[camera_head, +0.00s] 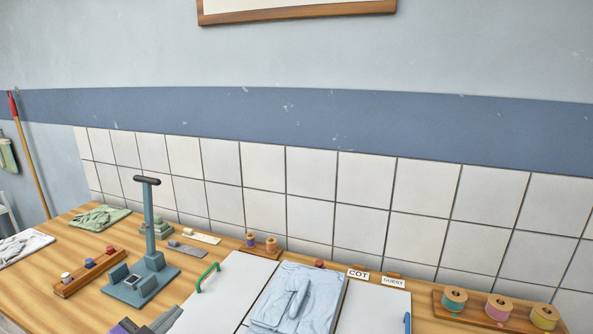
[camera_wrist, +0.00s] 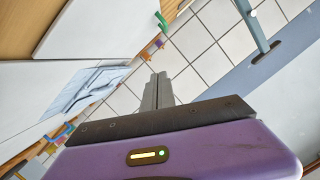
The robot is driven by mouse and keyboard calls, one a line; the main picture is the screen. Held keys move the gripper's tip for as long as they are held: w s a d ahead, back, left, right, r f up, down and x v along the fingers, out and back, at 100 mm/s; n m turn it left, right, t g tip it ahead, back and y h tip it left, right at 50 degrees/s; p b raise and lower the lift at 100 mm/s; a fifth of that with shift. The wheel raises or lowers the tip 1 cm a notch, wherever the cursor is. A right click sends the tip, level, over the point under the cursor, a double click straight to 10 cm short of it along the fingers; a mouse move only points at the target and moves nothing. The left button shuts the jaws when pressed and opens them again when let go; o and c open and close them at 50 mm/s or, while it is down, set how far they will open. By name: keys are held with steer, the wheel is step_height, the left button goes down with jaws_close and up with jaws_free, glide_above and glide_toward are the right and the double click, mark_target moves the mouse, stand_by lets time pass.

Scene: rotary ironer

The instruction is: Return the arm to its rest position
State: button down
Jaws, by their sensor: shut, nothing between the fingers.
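My gripper (camera_wrist: 158,90) shows in the wrist view with its two grey fingers together and nothing between them. Its purple body fills the bottom of that view. In the head view, only a purple and grey part of my gripper (camera_head: 165,319) shows at the bottom edge, left of the middle. It is in front of the blue-grey press (camera_head: 140,284) with its upright lever, and left of the white board with the green handle (camera_head: 207,278). The rest of my arm is out of view.
Thread spools (camera_head: 498,306) stand at right. A rail with knobs (camera_head: 90,272) lies left of the press. A tiled wall (camera_head: 315,218) closes the back.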

steer(key=w+d+r+m+t, duration=0.1)
steer(key=w+d+r+t, duration=0.4)
steer(key=d+r, duration=0.3)
steer(key=s+d+n+t+y, duration=0.2)
steer(key=d+n, duration=0.1)
steer(key=d, duration=0.5)
steer(key=s+d+n+t+y, duration=0.2)
steer(key=d+n+y, duration=0.1)
steer(key=d, duration=0.6)
steer(key=s+d+f+n+g+y, duration=0.2)
steer(key=s+d+f+n+y, duration=0.15)
steer(key=s+d, duration=0.45)
steer(key=s+d+f+n+g+y, duration=0.25)
steer(key=s+d+n, duration=0.2)
steer(key=s, duration=0.55)
steer(key=s+d+f+m+g+h, duration=0.1)
steer(key=s+d+h, duration=0.1)
steer(key=s, duration=0.7)
steer(key=s+d+f+m+g+h, duration=0.1)
steer(key=s+d+m+g+h, duration=0.1)
steer(key=s, duration=0.8)
steer(key=s+d+f+m+g+h, duration=0.1)
steer(key=s+d+g+h, duration=0.1)
steer(key=s+d, duration=0.3)
steer(key=s+h, duration=0.1)
steer(key=s, duration=0.3)
steer(key=shift+s+d+f, duration=0.15)
steer(key=shift+s+f, duration=0.15)
steer(key=shift+s, duration=0.05)
